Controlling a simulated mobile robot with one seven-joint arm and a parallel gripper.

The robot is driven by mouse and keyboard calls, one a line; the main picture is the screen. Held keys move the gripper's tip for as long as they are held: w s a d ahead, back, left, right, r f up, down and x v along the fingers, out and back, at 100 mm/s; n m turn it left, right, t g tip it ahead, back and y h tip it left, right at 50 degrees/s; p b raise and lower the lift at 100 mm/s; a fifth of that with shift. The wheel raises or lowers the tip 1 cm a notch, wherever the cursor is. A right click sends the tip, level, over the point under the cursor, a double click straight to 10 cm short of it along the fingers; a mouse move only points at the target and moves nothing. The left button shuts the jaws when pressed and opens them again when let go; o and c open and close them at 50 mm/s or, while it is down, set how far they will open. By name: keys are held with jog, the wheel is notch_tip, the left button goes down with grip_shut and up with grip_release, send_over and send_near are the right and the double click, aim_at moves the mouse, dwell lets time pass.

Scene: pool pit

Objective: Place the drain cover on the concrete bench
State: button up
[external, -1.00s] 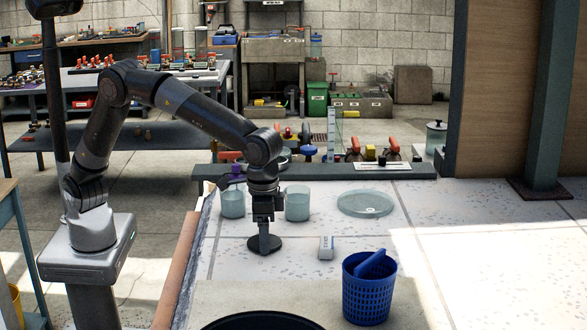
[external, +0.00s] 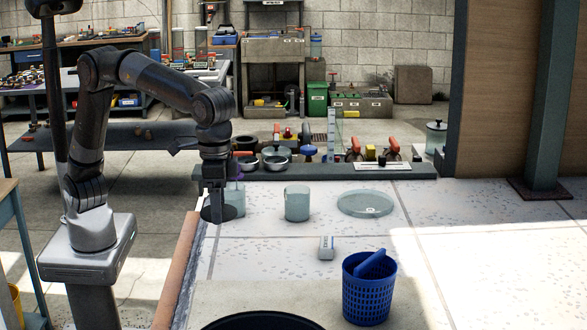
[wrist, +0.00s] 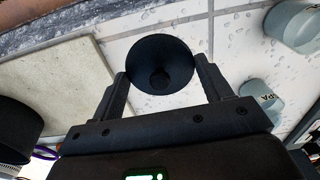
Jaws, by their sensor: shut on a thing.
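The drain cover appears as a dark round disc with a small raised centre. It shows left of centre in the external view (external: 230,213) and between my fingers in the wrist view (wrist: 160,50). My gripper (external: 217,203) points down, shut on the disc. The disc hangs near the left edge of the pale tiled surface (external: 280,238), in front of the left clear beaker (external: 239,197). Its exact height cannot be told. A plain beige slab (external: 225,297) lies at the front; I cannot tell which surface is the concrete bench.
A second beaker (external: 297,203) and a round glass dish (external: 365,203) stand to the right. A dark ledge (external: 330,173) with valves and bowls runs along the back. Tiles at right are clear.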

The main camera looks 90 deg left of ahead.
jog(key=shift+s+d+r, duration=0.2)
jog(key=shift+s+r, duration=0.05)
jog(key=shift+s, duration=0.1)
jog(key=w+a+n, duration=0.1)
jog(key=w+a, duration=0.4)
jog(key=a, duration=0.5)
jog(key=w+a+f+n, duration=0.15)
jog(key=w+a, duration=0.25)
jog(key=a, duration=0.7)
jog(key=w+a+n, duration=0.2)
jog(key=w+a, duration=0.3)
jog(key=a, duration=0.5)
jog(key=s+a+n, duration=0.1)
jog(key=a, duration=0.8)
jog(key=s+a, duration=0.1)
jog(key=a, duration=0.8)
jog(key=s+a+n, duration=0.1)
jog(key=a, duration=0.8)
jog(key=shift+a+f+n, duration=0.1)
jog(key=shift+f+n, duration=0.25)
jog(key=shift+f, duration=0.05)
jog(key=s+a+n, duration=0.1)
jog(key=s+a, duration=0.4)
jog(key=a, duration=0.6)
jog(key=f, duration=1.3)
jog(key=shift+s+a+f, duration=0.2)
jog(key=shift+s, duration=0.15)
jog(key=shift+f, duration=2.55)
